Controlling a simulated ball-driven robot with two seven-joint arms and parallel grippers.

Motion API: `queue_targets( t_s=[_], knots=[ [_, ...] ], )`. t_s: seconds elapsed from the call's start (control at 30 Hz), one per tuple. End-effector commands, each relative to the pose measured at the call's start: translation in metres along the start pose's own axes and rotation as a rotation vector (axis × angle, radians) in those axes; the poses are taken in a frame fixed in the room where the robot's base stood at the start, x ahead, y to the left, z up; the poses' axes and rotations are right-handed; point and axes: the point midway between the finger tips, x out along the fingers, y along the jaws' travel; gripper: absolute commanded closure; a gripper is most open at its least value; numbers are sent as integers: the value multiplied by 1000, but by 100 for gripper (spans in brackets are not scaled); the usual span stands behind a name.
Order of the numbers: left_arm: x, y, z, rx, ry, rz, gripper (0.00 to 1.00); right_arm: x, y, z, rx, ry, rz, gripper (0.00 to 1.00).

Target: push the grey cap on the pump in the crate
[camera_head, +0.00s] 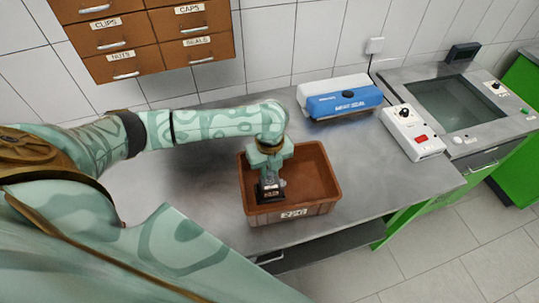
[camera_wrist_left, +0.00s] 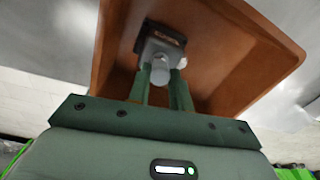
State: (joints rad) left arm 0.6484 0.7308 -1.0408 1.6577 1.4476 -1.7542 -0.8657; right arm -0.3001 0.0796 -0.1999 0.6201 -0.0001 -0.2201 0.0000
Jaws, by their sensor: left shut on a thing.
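The brown crate (camera_head: 318,178) stands on the grey bench. The pump, a dark block with a label (camera_head: 268,193), is inside it toward the left; its grey body shows in the left wrist view (camera_wrist_left: 177,50). My left gripper (camera_head: 270,170) reaches down into the crate over the pump. In the left wrist view its two green fingers (camera_wrist_left: 160,82) are shut on the small round grey cap (camera_wrist_left: 160,72). The cap lines up with the pump's grey body; I cannot tell whether it is seated. My right gripper is out of view.
Behind the crate lies a blue and white box (camera_head: 340,98). To its right are a white control box (camera_head: 412,133) with a red switch and a sink-like basin (camera_head: 455,103). Labelled brown drawers (camera_head: 150,35) hang on the wall. The right part of the crate is empty.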

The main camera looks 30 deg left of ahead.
Motion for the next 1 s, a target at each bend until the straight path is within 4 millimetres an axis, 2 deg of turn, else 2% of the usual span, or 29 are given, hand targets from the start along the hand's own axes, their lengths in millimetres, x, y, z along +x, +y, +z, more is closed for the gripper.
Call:
queue_targets(
  t_s=[0.23, 0.27, 0.3, 0.33, 0.53, 0.67, 0.7, 1.0],
  knots=[
    [2, 0, 0, 0, 1, 1, 100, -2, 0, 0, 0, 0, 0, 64],
    [2, 0, 0, 0, 1, 1, 71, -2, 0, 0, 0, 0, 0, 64],
    [2, 0, 0, 0, 1, 1, 60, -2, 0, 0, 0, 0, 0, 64],
    [2, 0, 0, 0, 1, 1, 54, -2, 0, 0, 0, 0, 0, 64],
    [2, 0, 0, 0, 0, 0, 54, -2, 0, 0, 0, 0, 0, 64],
    [2, 0, 0, 0, 0, 0, 18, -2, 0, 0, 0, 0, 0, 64],
    [2, 0, 0, 0, 0, 0, 14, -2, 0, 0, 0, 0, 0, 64],
    [2, 0, 0, 0, 0, 0, 14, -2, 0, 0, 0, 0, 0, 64]
  ],
)
